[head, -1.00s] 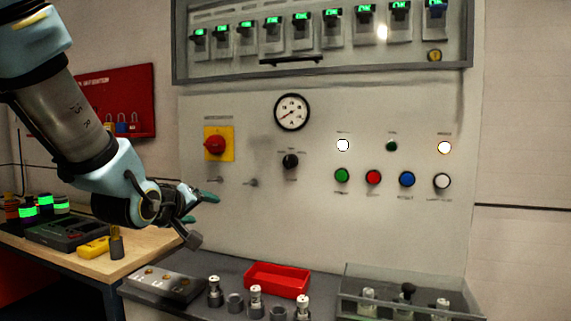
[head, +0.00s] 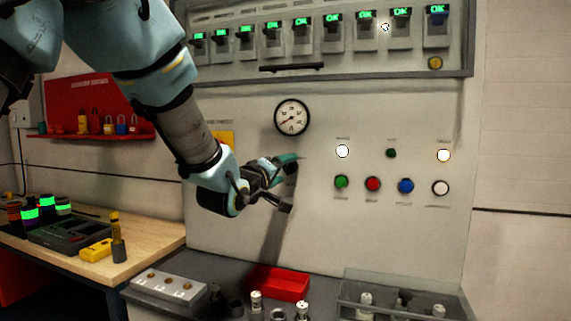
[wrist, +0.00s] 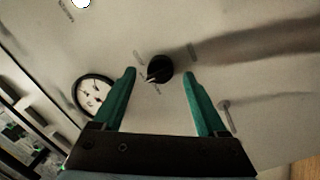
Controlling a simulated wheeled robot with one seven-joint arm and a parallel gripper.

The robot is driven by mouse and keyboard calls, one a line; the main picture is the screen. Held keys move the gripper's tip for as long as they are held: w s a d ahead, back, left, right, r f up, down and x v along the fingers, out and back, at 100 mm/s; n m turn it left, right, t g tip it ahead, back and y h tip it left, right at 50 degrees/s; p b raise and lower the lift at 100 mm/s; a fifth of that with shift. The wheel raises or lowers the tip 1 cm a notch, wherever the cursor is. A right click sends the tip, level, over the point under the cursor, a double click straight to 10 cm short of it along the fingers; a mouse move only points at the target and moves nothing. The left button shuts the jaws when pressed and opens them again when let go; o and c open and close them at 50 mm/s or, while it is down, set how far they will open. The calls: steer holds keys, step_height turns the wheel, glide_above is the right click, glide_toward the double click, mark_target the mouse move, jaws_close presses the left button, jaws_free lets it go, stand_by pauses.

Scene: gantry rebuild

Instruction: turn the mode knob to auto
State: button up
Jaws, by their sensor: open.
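The mode knob (wrist: 159,69) is a small black round knob with a pale pointer on the light panel. In the wrist view it lies between and just beyond the two green fingertips of my gripper (wrist: 160,72). My gripper is open, with one finger on each side of the knob. No contact with it can be seen. The labels around the knob are too blurred to read.
A round gauge (head: 292,117) sits above the knob. Coloured push buttons (head: 373,184) and lamps are to the right. The yellow-backed switch (head: 222,138) is mostly behind my arm. A red tray (head: 279,283) and several fittings stand on the bench below.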

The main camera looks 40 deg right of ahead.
steer(key=shift+x, duration=0.75)
steer(key=shift+c, duration=0.2)
jaws_close()
